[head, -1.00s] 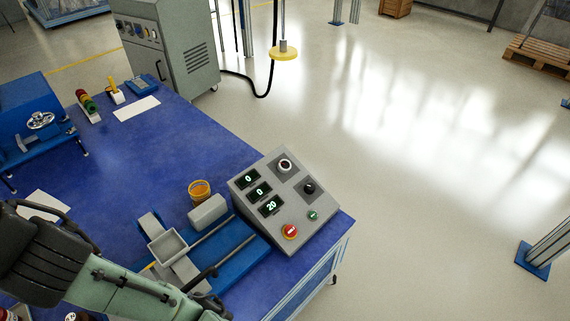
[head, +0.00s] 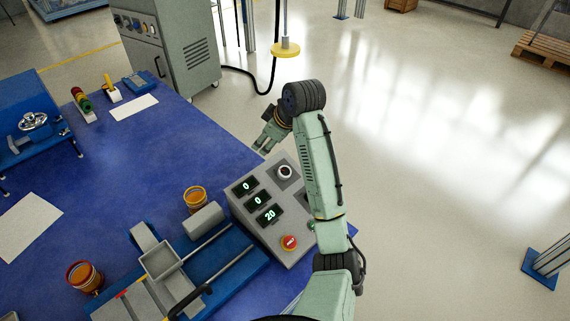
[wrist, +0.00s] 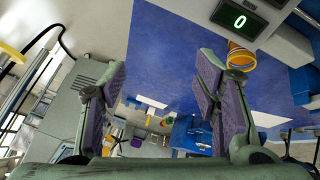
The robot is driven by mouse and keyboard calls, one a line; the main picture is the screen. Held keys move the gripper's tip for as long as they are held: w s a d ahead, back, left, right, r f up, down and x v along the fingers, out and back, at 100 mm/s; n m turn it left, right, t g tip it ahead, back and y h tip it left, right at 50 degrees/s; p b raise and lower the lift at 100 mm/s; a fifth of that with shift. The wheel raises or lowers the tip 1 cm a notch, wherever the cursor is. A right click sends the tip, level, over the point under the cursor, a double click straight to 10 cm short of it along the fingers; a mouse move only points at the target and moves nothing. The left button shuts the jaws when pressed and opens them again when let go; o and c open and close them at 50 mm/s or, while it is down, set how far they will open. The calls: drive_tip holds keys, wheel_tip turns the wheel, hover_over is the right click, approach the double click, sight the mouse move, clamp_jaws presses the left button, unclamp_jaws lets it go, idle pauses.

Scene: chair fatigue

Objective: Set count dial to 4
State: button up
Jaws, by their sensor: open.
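The grey control box (head: 240,215) stands on the blue table's right corner. Its three displays read 0, 0 and 20 from top to bottom. A dial with a pale ring (head: 285,172) shows near its top; the lower black dial is hidden behind my arm. No label tells which one is the count dial. My gripper (head: 264,147) is open and empty, above and beyond the box's top edge, apart from the dials. In the wrist view my spread fingers (wrist: 160,90) have nothing between them, and one display (wrist: 240,18) reading 0 shows at top right.
A red button (head: 289,242) sits low on the box. A blue fixture with a grey block (head: 205,219) and an orange cup (head: 195,199) stand left of it. Another orange cup (head: 84,276) is at lower left. A grey cabinet (head: 180,60) stands behind the table.

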sight(284, 171)
drive_tip(key=s+d+f+g+h, duration=0.1)
drive_tip(key=s+d+f+g, duration=0.2)
drive_tip(key=d, duration=0.5)
drive_tip(key=shift+t, duration=0.3)
drive_tip(key=b+x, duration=0.1)
drive_tip(key=x, duration=1)
drive_tip(key=shift+w+f, duration=0.15)
drive_tip(key=shift+f, duration=0.05)
drive_tip(key=shift+c, duration=0.3)
drive_tip(key=c, duration=1.1)
